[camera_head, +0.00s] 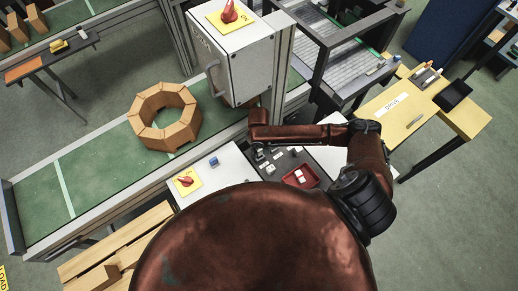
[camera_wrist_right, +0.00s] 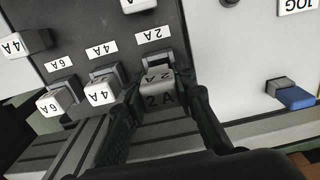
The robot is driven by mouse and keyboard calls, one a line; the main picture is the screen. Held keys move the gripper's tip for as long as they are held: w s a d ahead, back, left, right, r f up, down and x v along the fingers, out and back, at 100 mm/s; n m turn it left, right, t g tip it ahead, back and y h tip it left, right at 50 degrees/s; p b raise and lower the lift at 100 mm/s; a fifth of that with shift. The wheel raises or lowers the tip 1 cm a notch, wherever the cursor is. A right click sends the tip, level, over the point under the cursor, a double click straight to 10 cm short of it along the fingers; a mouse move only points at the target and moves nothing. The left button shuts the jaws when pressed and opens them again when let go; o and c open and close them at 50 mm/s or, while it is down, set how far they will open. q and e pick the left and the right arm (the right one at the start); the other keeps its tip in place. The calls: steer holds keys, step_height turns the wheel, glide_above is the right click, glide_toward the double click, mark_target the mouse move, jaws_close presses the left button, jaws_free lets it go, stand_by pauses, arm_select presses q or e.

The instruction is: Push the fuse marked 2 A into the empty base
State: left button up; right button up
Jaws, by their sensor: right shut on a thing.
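My right gripper (camera_head: 259,153) is low over the dark fuse panel (camera_head: 283,161) in the head view. In the right wrist view its two dark fingers (camera_wrist_right: 163,100) are shut on the white fuse marked 2 A (camera_wrist_right: 158,76), one finger on each side. The fuse is at the dark base below the label 2 A (camera_wrist_right: 154,34); whether it is fully seated cannot be told. To its left are a fuse marked 4 A (camera_wrist_right: 100,92) and a fuse marked 6 A (camera_wrist_right: 55,100), each in a base under its matching label. My left gripper is not in view.
A red tray (camera_head: 313,183) with white pieces lies right of the panel. A blue button (camera_wrist_right: 295,97) sticks up at the right in the wrist view. A grey cabinet (camera_head: 237,68) stands behind. The green conveyor (camera_head: 105,160) carries a brick ring (camera_head: 150,103).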

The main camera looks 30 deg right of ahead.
steer(key=shift+f, duration=0.25)
stand_by(0.4)
steer(key=shift+p, duration=0.55)
stand_by(0.7)
steer(key=shift+p, duration=0.6)
stand_by(0.5)
steer(key=shift+p, duration=0.55)
